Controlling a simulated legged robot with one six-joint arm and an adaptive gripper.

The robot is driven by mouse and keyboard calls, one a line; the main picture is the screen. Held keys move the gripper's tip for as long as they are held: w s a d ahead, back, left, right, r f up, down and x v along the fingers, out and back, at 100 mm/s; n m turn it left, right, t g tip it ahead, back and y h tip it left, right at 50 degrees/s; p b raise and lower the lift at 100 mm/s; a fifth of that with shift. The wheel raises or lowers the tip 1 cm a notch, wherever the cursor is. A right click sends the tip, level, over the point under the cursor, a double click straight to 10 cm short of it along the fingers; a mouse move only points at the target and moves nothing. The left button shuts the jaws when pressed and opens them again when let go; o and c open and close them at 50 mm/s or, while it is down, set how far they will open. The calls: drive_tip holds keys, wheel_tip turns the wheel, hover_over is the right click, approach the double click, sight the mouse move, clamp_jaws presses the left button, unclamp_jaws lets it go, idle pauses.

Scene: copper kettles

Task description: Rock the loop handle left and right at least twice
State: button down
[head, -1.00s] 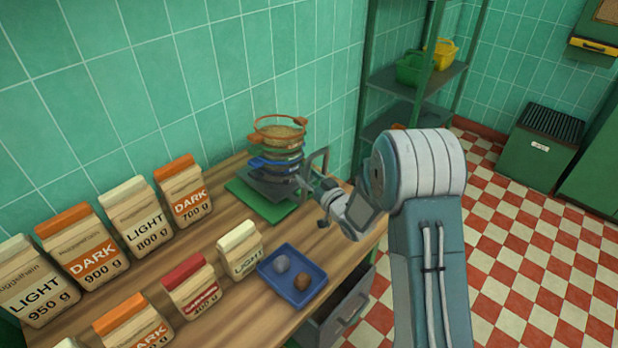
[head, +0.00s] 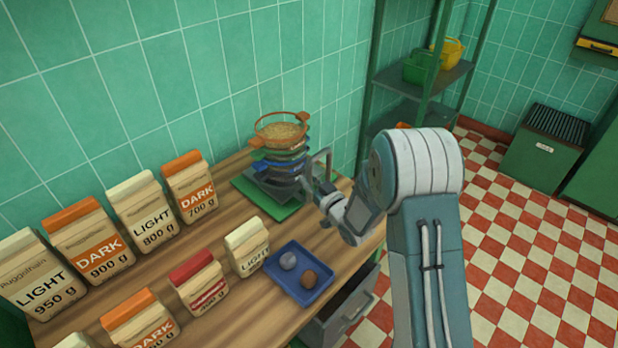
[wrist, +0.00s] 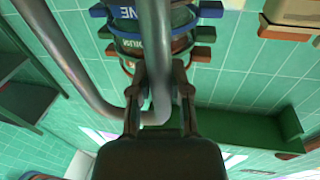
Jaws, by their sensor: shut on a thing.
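The loop handle (head: 326,160) is a grey bent tube on the right side of a stack of round sieves (head: 282,140). The stack has an orange rim on top, with blue, green and grey bands below, and it looks tilted. In the wrist view the tube of the loop handle (wrist: 97,88) bends up between my dark fingers. My gripper (head: 316,188) reaches in from the right and is shut on the loop handle; it also shows in the wrist view (wrist: 160,90). The handle's attachment to the stack is partly hidden.
The stack stands on a green board (head: 287,211) at the back of the wooden table (head: 218,240). Paper bags (head: 190,187) stand to the left. A blue tray (head: 320,290) with two lumps lies in front. A green shelf (head: 400,108) rises behind on the right.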

drive_tip(key=shift+s, duration=0.1)
drive_tip(key=c, duration=0.6)
unclamp_jaws()
drive_tip(key=shift+d, duration=0.25)
drive_tip(key=shift+s, duration=0.15)
drive_tip(key=v, duration=1.1)
drive_tip(key=shift+s+d+f, duration=0.1)
drive_tip(key=shift+s+d, duration=0.1)
drive_tip(key=shift+s, duration=0.1)
